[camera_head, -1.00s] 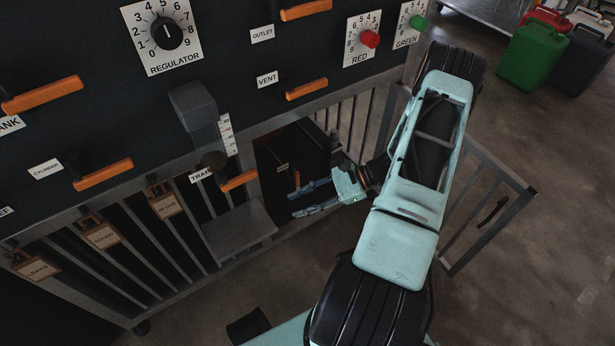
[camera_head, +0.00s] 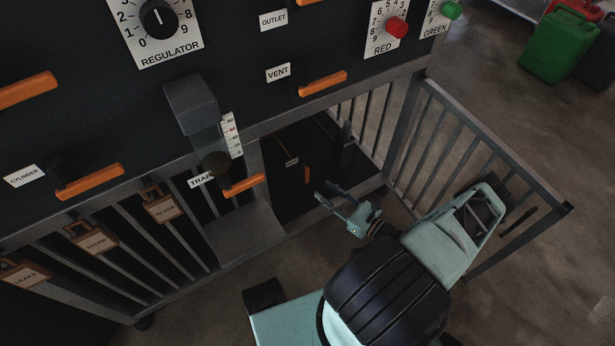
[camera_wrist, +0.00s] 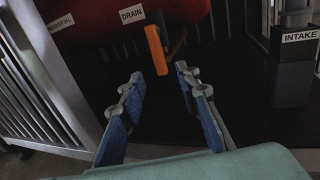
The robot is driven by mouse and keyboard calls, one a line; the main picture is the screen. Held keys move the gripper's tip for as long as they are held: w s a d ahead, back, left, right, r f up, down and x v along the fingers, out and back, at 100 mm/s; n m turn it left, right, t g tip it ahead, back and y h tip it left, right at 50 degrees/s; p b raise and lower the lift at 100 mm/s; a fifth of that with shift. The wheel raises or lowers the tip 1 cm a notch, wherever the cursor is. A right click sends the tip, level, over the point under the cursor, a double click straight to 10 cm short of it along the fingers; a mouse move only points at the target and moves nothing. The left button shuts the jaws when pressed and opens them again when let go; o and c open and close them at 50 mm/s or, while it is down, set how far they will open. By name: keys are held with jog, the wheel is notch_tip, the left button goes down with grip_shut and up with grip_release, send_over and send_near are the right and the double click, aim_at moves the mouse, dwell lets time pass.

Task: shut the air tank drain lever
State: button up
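The drain lever (camera_wrist: 156,50) is an orange handle below the DRAIN label (camera_wrist: 131,14) on the red air tank (camera_wrist: 85,22) in the wrist view. It hangs downward, slightly tilted, with a brownish stem to its right. In the head view the lever (camera_head: 307,175) shows small inside the dark open bay. My gripper (camera_wrist: 160,74) is open and empty, its two blue fingers pointing toward the lever's lower end. The lever appears between the fingertip directions, just beyond them; I see no contact. In the head view my gripper (camera_head: 322,190) is at the bay opening, right of the lever.
An open barred gate (camera_head: 480,150) stands right of the bay, beside my arm. The INTAKE label (camera_wrist: 299,36) is on a grey post at right in the wrist view. Vertical bars (camera_wrist: 45,75) flank the left. A grey step (camera_head: 240,232) juts out left of the bay.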

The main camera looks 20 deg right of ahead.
aim_at(308, 179)
jog(key=shift+x, duration=4.3)
jog(key=shift+c, duration=0.4)
grip_shut()
